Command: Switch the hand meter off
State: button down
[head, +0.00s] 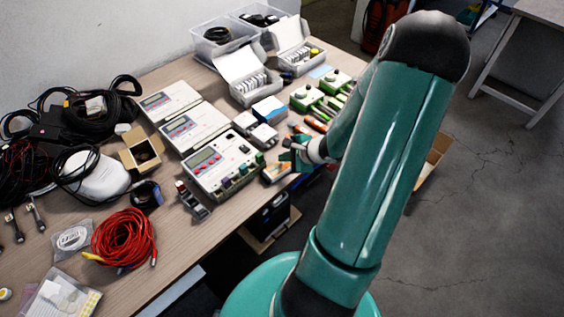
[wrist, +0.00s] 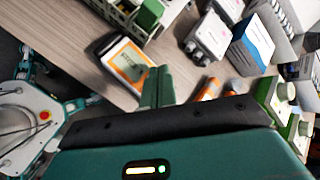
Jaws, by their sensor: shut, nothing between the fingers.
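The hand meter, an orange-framed device with a grey-green display (wrist: 131,64), lies near the table's edge in the wrist view. In the head view it seems to be the small orange and white item (head: 275,172) beside the large white instrument. My gripper (wrist: 157,85) is shut and empty, its green fingers together just right of the meter's display. Whether they touch the meter I cannot tell. In the head view my gripper (head: 297,157) is above the table's right edge, partly hidden by my arm. The meter's switch is not discernible.
A white instrument with green terminals (head: 220,165) stands left of the meter. A red cable coil (head: 124,238) lies at the front left. Bare table (head: 185,245) shows in front.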

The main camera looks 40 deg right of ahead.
aim_at(286, 166)
jog(key=shift+f, duration=0.4)
dwell(0.5)
dwell(0.3)
jog(key=shift+r, duration=0.85)
jog(key=shift+r, duration=2.5)
jog(key=shift+s, duration=0.1)
